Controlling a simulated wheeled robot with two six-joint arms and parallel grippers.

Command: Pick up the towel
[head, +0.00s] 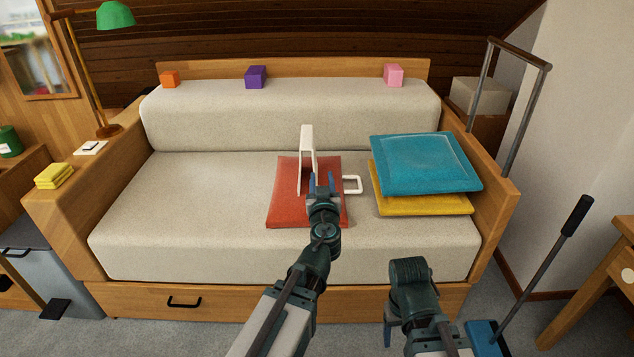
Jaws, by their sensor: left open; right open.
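A folded yellow cloth (54,176), which looks like the towel, lies on the wooden left armrest of the sofa. My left gripper (322,183) is open over the red cushion in the middle of the seat, well to the right of the yellow cloth. A white frame-like object (307,145) stands just beyond its fingers; I cannot tell whether they touch. My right gripper (392,328) is low in front of the sofa, far from the cloth. One blue finger shows; the other is mostly hidden.
The red cushion (287,205) lies under my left gripper. A teal cushion (425,162) rests on a yellow one (420,203) at right. A lamp (88,80) and white card (91,148) are near the left armrest. A long-handled blue tool (545,265) stands at right.

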